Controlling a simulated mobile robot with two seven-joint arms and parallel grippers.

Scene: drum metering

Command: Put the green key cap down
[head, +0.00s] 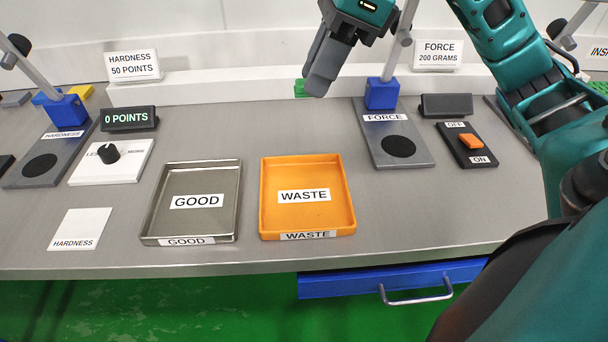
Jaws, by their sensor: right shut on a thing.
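The green key cap (299,88) shows at the upper middle of the head view, partly hidden behind the grey fingers of my right gripper (314,82). My right gripper points down and is shut on the key cap. It is in front of the white ledge at the back of the bench, to the left of the FORCE station. I cannot tell whether the key cap touches the bench. My left gripper is out of view.
The GOOD tray (236,207) and orange WASTE tray (265,209) look empty. The FORCE station (418,150) and orange switch (470,141) stand right; the HARDNESS station (67,149), dial (109,153) and white HARDNESS pad (80,225) stand left. Bare bench lies behind the trays.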

